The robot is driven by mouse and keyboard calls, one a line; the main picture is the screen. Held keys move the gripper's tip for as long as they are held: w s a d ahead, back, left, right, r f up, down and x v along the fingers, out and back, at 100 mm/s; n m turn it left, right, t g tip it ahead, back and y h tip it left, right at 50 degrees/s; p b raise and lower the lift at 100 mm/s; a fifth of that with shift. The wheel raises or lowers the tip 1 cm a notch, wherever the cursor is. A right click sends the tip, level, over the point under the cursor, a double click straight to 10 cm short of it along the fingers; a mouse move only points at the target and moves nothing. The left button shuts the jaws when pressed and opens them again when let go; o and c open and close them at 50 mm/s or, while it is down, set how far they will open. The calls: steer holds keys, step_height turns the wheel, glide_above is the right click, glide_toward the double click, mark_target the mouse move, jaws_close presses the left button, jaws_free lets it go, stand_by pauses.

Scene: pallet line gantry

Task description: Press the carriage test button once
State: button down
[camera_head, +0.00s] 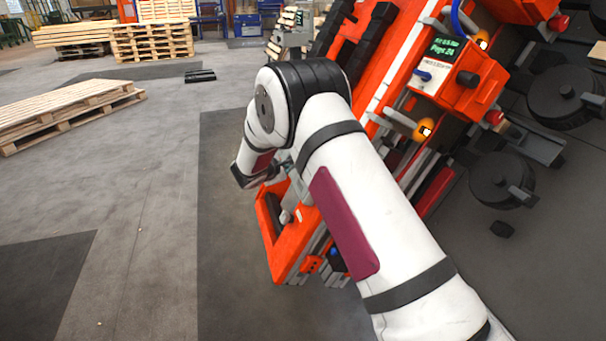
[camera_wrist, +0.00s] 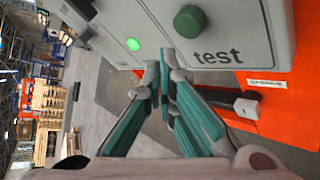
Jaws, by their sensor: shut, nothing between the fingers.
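The green round test button (camera_wrist: 190,21) stands out from a grey box (camera_wrist: 250,20) in the wrist view, above the printed word "test". A lit green lamp (camera_wrist: 133,44) is to its left on the same box. My gripper (camera_wrist: 161,70) has teal fingers with grey tips. The tips are together and empty, just below and left of the button in the picture. They look apart from the button, but their distance from the box face is hard to tell. In the head view my white arm covers the area around my gripper, and I cannot make out the button there.
The orange machine (camera_head: 290,250) runs along the right, with a small screen (camera_head: 446,48) and orange knobs. Dark round parts (camera_head: 498,180) lie to its right. A low pallet stack (camera_head: 60,118) is on the left. The floor between is free.

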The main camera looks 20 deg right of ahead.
steer(key=shift+d+f+b, duration=0.4)
steer(key=shift+d+f, duration=0.05)
steer(key=shift+d, duration=0.25)
steer(key=shift+d+f+b, duration=0.2)
steer(key=shift+d+b, duration=0.25)
steer(key=shift+b, duration=0.2)
steer(key=shift+d+f+b, duration=0.2)
steer(key=shift+d+b, duration=0.25)
steer(key=shift+b, duration=0.15)
stand_by(1.9)
steer(key=shift+a, duration=0.1)
steer(key=shift+a+r, duration=0.45)
steer(key=shift+a, duration=0.3)
steer(key=shift+a+r+p, duration=0.3)
steer(key=shift+a+r, duration=0.1)
steer(key=shift+a, duration=0.35)
steer(key=shift+a+r+p, duration=0.35)
steer(key=shift+a, duration=0.4)
steer(key=shift+a+r+p, duration=0.3)
steer(key=shift+a+r, duration=0.1)
steer(key=shift+a, duration=0.35)
steer(key=shift+s+r, duration=0.1)
